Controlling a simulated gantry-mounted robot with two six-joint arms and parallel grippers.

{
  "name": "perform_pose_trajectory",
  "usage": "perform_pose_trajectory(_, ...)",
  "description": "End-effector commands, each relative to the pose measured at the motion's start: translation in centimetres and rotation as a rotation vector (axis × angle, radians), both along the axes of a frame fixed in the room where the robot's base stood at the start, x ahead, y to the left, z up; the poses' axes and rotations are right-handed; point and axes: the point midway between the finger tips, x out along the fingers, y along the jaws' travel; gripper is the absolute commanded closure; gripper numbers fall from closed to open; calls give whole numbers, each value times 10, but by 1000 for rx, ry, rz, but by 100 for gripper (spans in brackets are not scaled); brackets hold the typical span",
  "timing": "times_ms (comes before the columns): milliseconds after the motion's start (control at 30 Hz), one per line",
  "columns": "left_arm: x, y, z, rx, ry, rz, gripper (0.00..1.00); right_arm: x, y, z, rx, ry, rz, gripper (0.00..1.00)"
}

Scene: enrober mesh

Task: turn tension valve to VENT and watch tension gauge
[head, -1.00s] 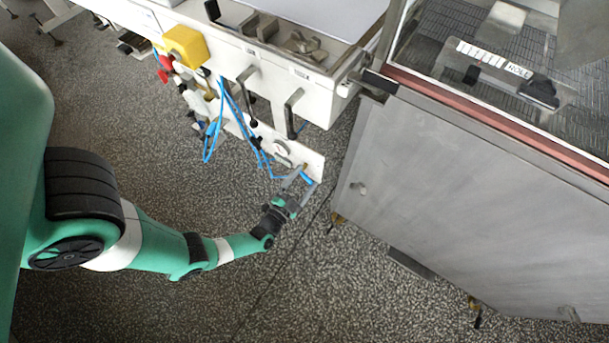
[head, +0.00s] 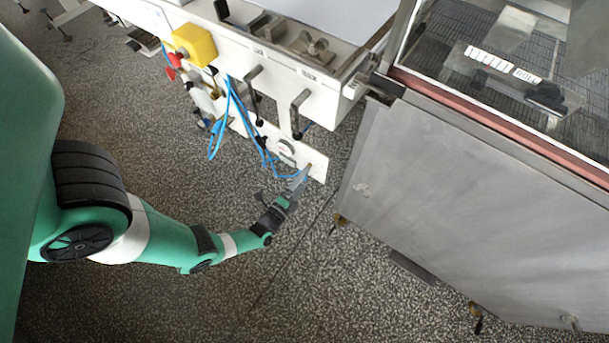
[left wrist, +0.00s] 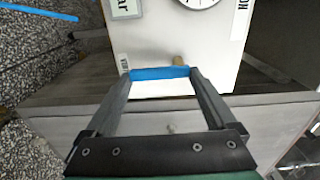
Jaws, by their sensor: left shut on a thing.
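The tension valve's blue handle (left wrist: 160,73) lies between the fingertips of my left gripper (left wrist: 160,76) in the left wrist view, level across the picture. A brass stem (left wrist: 178,60) shows just above it. The handle's left end is close to a small sideways label (left wrist: 124,63), too small to read surely. The gauge (left wrist: 201,2) is cut off by the top edge, so its needle cannot be read. In the head view my left gripper (head: 298,182) is at the lower edge of the white panel (head: 316,165), below the gauge (head: 287,149). My right gripper is out of view.
Blue hoses (head: 235,110) hang left of the gauge. A yellow box with a red button (head: 193,45) sits on the machine's side. A grey metal cabinet (head: 430,190) stands at the right; speckled floor is clear below.

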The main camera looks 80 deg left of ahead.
Motion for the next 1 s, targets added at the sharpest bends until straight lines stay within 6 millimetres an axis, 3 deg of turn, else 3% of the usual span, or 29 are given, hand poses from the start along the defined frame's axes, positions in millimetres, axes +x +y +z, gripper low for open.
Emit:
perform_pose_trajectory(567,-1,1,-1,27,26,0,66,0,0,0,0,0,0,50)
perform_pose_trajectory(600,-1,1,-1,26,25,0,5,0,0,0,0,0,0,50)
perform_pose_trajectory(633,-1,1,-1,26,25,0,0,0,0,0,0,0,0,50)
perform_pose_trajectory(1000,-6,-1,0,26,24,3,0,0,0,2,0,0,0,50)
